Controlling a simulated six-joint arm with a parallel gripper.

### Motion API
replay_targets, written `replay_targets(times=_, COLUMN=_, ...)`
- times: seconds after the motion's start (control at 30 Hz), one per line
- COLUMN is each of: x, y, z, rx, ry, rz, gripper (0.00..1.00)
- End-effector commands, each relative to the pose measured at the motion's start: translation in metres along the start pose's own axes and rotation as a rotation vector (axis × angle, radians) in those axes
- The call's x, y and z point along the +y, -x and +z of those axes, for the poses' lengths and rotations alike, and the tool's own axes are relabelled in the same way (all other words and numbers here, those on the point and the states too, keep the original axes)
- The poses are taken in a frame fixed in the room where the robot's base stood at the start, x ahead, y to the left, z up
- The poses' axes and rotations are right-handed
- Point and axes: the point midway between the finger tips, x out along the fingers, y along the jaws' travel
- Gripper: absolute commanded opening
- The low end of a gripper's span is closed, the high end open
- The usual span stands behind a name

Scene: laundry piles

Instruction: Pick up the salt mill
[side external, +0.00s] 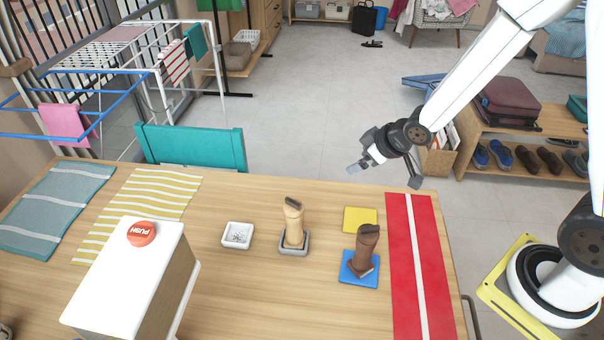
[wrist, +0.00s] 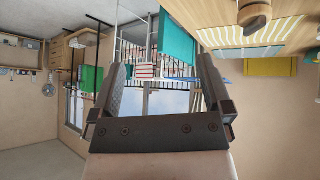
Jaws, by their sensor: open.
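Two wooden mills stand upright on the table in the side external view. The pale one (side external: 293,222) is on a grey square dish (side external: 294,250), and the dark brown one (side external: 365,250) is on a blue square coaster (side external: 349,278). I cannot tell from any marking which is the salt mill. My gripper (side external: 384,172) is open and empty, raised beyond the table's far edge and apart from both mills. In the wrist view the open jaws (wrist: 164,78) have nothing between them; part of a brown object (wrist: 254,14) shows at the top, cut off.
A white square dish (side external: 237,235) is left of the pale mill. A yellow coaster (side external: 360,218) and red runner (side external: 420,265) are near the dark mill. A teal chair (side external: 195,146) is behind the table.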

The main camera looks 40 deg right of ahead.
Motion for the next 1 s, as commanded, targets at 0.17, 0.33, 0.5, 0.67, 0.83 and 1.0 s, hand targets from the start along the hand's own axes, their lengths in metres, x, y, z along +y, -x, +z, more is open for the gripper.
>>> replay_targets(times=0.17, x=-0.007, y=-0.031, z=-0.017, rx=0.158, ry=0.094, rz=-0.071, gripper=1.0)
replay_targets(times=0.33, x=-0.021, y=-0.053, z=-0.03, rx=0.316, ry=0.167, rz=-0.167, gripper=1.0)
replay_targets(times=0.5, x=-0.041, y=-0.068, z=-0.035, rx=0.473, ry=0.217, rz=-0.289, gripper=1.0)
replay_targets(times=0.67, x=-0.061, y=-0.074, z=-0.032, rx=0.619, ry=0.238, rz=-0.421, gripper=1.0)
replay_targets(times=0.83, x=-0.08, y=-0.073, z=-0.023, rx=0.766, ry=0.232, rz=-0.569, gripper=1.0)
replay_targets(times=1.0, x=-0.092, y=-0.068, z=-0.015, rx=0.868, ry=0.211, rz=-0.678, gripper=1.0)
